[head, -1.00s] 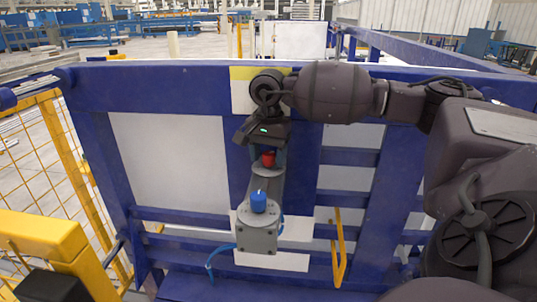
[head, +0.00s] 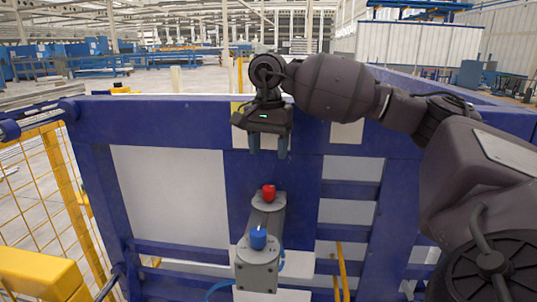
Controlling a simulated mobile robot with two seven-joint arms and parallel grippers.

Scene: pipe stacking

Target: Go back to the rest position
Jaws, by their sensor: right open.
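My right gripper (head: 268,150) hangs in front of the top of the blue frame, fingers pointing down. It is open and empty, with a gap between its two fingers. Below it, apart from it, a red cap (head: 268,192) sits at the far end of a grey fixture (head: 265,220). A blue cap (head: 258,238) sits on the near end of that fixture. My left gripper is not in view.
A large blue frame (head: 200,105) with white panels stands behind the fixture. A yellow mesh fence (head: 60,190) and a yellow beam (head: 40,275) are at the left. A yellow bar (head: 341,270) stands right of the fixture.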

